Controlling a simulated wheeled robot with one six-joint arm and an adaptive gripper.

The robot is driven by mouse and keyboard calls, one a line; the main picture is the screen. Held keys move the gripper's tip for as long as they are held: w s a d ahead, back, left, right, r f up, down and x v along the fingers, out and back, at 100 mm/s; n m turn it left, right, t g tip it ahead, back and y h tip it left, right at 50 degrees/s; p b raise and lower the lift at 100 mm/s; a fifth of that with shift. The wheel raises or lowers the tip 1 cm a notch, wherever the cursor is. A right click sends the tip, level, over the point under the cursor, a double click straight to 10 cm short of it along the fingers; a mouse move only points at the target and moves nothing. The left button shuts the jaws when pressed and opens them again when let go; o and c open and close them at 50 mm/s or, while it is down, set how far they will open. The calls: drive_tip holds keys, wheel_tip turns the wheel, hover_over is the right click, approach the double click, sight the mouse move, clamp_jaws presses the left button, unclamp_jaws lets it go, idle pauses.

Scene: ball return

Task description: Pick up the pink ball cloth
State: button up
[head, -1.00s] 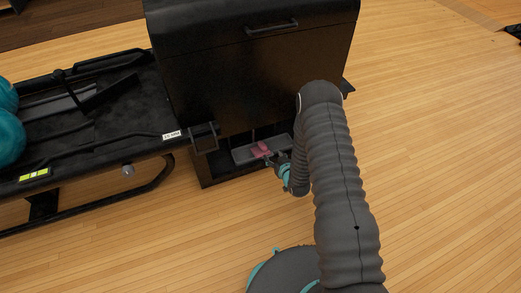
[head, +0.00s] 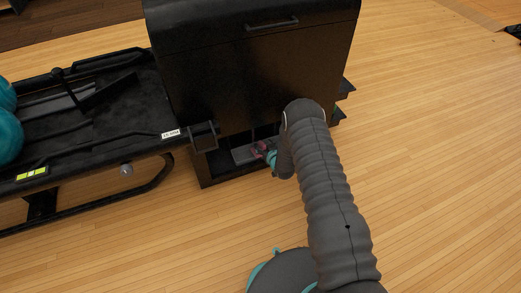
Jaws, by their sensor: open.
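The pink ball cloth (head: 258,149) lies on a grey shelf (head: 242,156) in the low opening of the black ball-return cabinet (head: 235,85). Only a small part of the cloth shows, because my gripper (head: 264,150) covers much of it. My gripper is open and sits right at the cloth, at the mouth of the opening. The picture is too small to tell whether the fingers touch the cloth or straddle it.
The black ball rack (head: 95,125) runs left from the cabinet, with teal balls (head: 8,135) at the far left. A black bracket (head: 204,137) juts from the cabinet's left front. The cabinet body overhangs the opening. Wooden floor (head: 440,150) is clear on the right.

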drive_tip(key=shift+w+a, duration=0.1)
drive_tip(key=shift+w, duration=0.05)
drive_tip(key=c, duration=1.1)
drive_tip(key=shift+r, duration=0.1)
